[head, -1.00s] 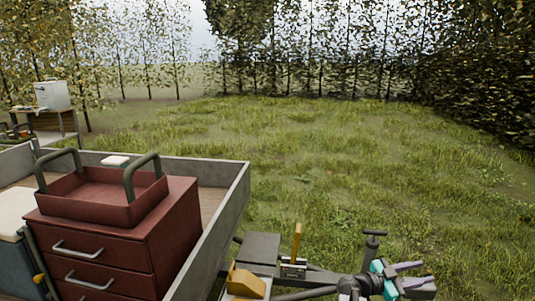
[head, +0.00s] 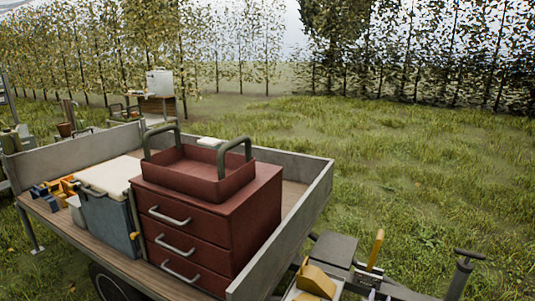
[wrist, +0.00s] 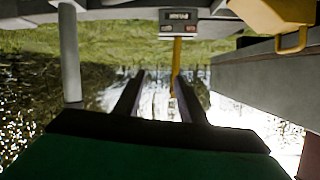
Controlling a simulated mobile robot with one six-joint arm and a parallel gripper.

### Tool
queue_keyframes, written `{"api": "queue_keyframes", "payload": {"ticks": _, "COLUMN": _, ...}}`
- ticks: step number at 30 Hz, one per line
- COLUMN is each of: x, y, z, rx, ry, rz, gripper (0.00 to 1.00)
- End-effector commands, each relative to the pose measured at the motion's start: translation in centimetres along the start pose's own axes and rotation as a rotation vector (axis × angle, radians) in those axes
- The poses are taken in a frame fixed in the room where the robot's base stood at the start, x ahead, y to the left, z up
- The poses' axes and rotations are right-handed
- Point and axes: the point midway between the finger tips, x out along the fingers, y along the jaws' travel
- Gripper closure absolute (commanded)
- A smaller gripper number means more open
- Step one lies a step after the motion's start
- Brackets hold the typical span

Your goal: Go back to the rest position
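My gripper (wrist: 157,82) shows in the wrist view, where the scene appears upside down. Its two dark fingers stand apart with nothing held between them. A yellow upright handle (wrist: 176,63) shows beyond the fingers, close to the right one. The same yellow handle shows in the head view (head: 376,249), on the trailer's drawbar side at the lower right.
A grey-walled trailer (head: 322,200) carries a red drawer cabinet (head: 190,232), with a red handled tray (head: 185,180) on top, and a blue cooler box (head: 105,225). A jockey-wheel post (head: 461,275) stands at lower right. Open grass (head: 420,160) lies beyond.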

Motion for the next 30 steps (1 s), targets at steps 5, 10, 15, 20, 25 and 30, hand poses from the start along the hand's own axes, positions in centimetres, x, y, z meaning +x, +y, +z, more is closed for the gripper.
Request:
{"api": "queue_keyframes", "payload": {"ticks": 5, "x": -1.4, "y": -5.0, "z": 7.7, "rx": -0.05, "ry": -0.18, "rz": -0.144, "gripper": 0.63}}
{"api": "queue_keyframes", "payload": {"ticks": 10, "x": -4.0, "y": -8.5, "z": 14.9, "rx": -0.104, "ry": -0.367, "rz": -0.258, "gripper": 0.63}}
{"api": "queue_keyframes", "payload": {"ticks": 15, "x": -7.8, "y": -10.7, "z": 22.3, "rx": -0.167, "ry": -0.57, "rz": -0.34, "gripper": 0.63}}
{"api": "queue_keyframes", "payload": {"ticks": 20, "x": -12.2, "y": -11.2, "z": 28.9, "rx": -0.239, "ry": -0.772, "rz": -0.387, "gripper": 0.63}}
{"api": "queue_keyframes", "payload": {"ticks": 25, "x": -17.6, "y": -10.4, "z": 35.2, "rx": -0.326, "ry": -0.994, "rz": -0.402, "gripper": 0.63}}
{"api": "queue_keyframes", "payload": {"ticks": 30, "x": -23.2, "y": -8.0, "z": 40.2, "rx": -0.426, "ry": -1.211, "rz": -0.375, "gripper": 0.63}}
